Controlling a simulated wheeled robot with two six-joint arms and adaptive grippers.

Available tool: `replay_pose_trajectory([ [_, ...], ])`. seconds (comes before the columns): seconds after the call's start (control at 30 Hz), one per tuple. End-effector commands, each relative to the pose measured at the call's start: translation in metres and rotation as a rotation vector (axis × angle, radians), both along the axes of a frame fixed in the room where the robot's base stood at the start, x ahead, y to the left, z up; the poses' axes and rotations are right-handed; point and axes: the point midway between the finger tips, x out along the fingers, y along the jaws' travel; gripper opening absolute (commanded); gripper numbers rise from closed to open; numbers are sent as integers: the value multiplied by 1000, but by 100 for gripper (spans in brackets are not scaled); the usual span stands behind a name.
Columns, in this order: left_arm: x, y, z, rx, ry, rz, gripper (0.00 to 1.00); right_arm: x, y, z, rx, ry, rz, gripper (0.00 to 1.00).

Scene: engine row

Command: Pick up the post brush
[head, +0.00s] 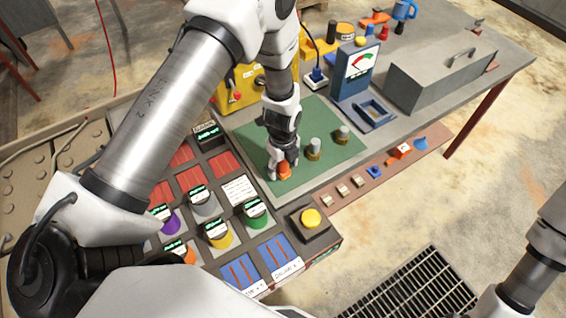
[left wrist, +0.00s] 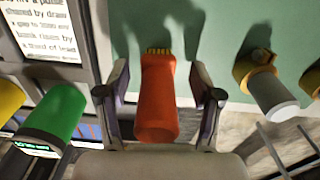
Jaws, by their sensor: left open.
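The post brush, an orange handle with short yellow bristles at one end, stands on the green mat (head: 315,125) in the head view (head: 284,172). In the left wrist view the brush (left wrist: 157,98) sits between the two fingers of my left gripper (left wrist: 159,95). The fingers are apart, with a visible gap on each side of the handle. In the head view my left gripper (head: 282,158) is low over the brush and hides part of it. My right gripper is out of view; only part of that arm shows at the lower right.
Grey-topped brass pieces (head: 314,148) stand on the mat to the right of the brush. A tray of coloured caps (head: 222,233) and red and blue cells lies in front left. A yellow button (head: 311,218) is nearby. A blue gauge (head: 352,70) and a grey toolbox (head: 440,75) stand behind.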

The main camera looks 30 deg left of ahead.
Motion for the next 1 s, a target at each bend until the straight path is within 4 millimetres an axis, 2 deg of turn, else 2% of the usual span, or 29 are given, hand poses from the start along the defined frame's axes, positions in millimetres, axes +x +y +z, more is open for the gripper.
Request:
replay_pose_trajectory([
  [0.1, 0, 0, -11, 1, 0, 0, 65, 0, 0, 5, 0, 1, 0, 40],
  [0.27, 0, 0, -12, 0, -1, 0, 65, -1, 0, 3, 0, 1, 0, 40],
  [0.3, 0, 0, -12, 0, -1, 0, 62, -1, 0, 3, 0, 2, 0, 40],
  [0.47, 0, 0, -12, 0, -1, 0, 5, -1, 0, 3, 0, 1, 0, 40],
  [0.5, 0, 0, -12, 0, -1, 0, 0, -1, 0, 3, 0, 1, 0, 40],
  [0.83, 0, 0, -10, 0, -2, 0, 0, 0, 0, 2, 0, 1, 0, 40],
  [1.0, 1, 0, 8, 0, -4, 0, 0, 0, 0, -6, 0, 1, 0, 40],
])
